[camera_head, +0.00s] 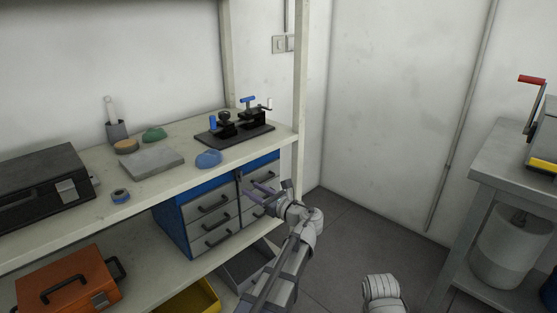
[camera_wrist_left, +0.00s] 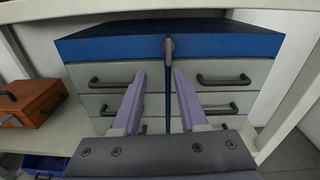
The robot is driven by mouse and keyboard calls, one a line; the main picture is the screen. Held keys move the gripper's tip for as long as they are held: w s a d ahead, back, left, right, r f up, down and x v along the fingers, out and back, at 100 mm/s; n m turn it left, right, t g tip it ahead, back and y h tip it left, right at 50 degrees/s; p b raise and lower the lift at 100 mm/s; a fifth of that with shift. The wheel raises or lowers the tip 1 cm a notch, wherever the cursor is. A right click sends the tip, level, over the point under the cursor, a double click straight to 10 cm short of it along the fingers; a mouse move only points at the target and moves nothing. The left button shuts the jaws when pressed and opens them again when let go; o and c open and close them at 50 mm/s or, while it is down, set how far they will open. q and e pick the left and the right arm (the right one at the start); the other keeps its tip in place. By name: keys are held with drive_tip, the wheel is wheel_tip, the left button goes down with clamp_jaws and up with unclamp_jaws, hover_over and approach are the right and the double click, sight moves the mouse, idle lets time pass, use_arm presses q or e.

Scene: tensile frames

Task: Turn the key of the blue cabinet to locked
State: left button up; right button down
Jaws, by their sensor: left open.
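The blue cabinet (camera_head: 174,224) with grey drawers sits under the worktop; its blue top (camera_wrist_left: 110,42) fills the upper part of the left wrist view. A small grey key (camera_wrist_left: 168,46) shows at the top middle of the cabinet's front, between the two drawer columns, pointing roughly upright. My left gripper (camera_head: 262,191) is in front of the cabinet, its two purple fingers (camera_wrist_left: 159,80) open and empty. In the left wrist view the fingers point toward the front, with the key just above and between their tips, apart from them. My right gripper is out of view.
Drawer handles (camera_wrist_left: 223,80) stick out on both sides of the key. A pale post (camera_head: 299,110) stands right of the cabinet. An orange case (camera_head: 68,282) and a yellow bin (camera_head: 188,298) are on the lower shelf.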

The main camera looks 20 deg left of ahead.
sight(242, 176)
use_arm(q)
drive_tip(key=shift+m, duration=0.4)
drive_tip(key=shift+w+a+r, duration=0.25)
drive_tip(key=shift+w+a, duration=0.45)
drive_tip(key=shift+a, duration=0.35)
drive_tip(key=shift+w+a+r, duration=0.2)
drive_tip(key=shift+w+a, duration=0.5)
drive_tip(key=shift+a, duration=0.4)
drive_tip(key=shift+w+a+r, duration=0.25)
drive_tip(key=shift+w+a, duration=0.45)
drive_tip(key=shift+a, duration=0.35)
drive_tip(key=shift+c, duration=0.2)
clamp_jaws()
